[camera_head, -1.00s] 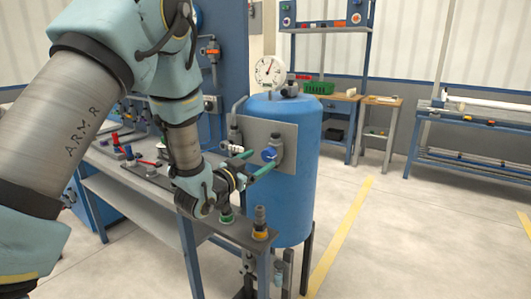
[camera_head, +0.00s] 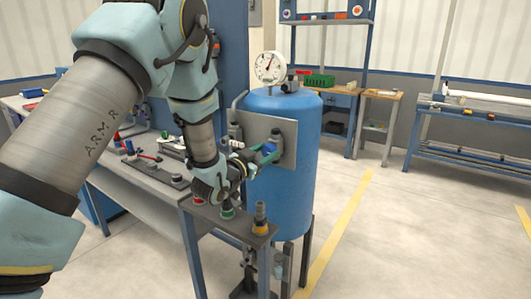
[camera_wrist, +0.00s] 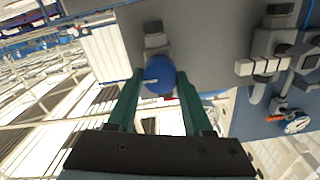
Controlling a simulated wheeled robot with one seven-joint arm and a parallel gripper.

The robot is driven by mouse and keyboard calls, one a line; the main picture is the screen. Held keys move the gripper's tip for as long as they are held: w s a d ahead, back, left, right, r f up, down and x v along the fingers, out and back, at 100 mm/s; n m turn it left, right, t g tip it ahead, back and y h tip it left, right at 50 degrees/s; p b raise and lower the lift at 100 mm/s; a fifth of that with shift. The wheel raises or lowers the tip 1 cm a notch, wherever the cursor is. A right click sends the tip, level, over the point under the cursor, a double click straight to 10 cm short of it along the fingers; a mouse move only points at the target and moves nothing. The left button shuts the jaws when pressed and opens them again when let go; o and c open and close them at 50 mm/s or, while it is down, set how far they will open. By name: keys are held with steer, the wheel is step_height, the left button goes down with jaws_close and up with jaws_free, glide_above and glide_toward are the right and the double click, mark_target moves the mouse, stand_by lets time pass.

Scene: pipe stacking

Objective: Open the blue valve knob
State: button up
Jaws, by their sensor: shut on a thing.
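The blue valve knob (camera_head: 269,148) sits on the grey plate (camera_head: 284,128) fixed to the front of the blue tank (camera_head: 300,190). In the wrist view, the knob (camera_wrist: 159,73) is round with a pale mark on its face. My gripper (camera_head: 265,154) reaches it from the left with two green fingers. In the wrist view, the fingers of my gripper (camera_wrist: 159,82) lie on either side of the knob, shut on it. In the head view, the fingers partly hide the knob.
A white pressure gauge (camera_head: 270,67) stands above the tank. A white-handled fitting (camera_head: 236,143) is left of the knob on the plate. A bench (camera_head: 160,205) with coloured fittings stands below my arm.

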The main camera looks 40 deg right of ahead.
jaws_close()
steer(key=shift+n+b, duration=0.3)
steer(key=shift+b, duration=0.1)
steer(key=n+b, duration=0.2)
steer(key=shift+w+f+n, duration=0.15)
steer(key=shift+n, duration=0.15)
steer(key=n+b, duration=0.3)
steer(key=n, duration=0.2)
steer(key=n+b, duration=0.1)
steer(key=n, duration=0.4)
steer(key=shift+w+a, duration=0.1)
steer(key=shift+n, duration=2.3)
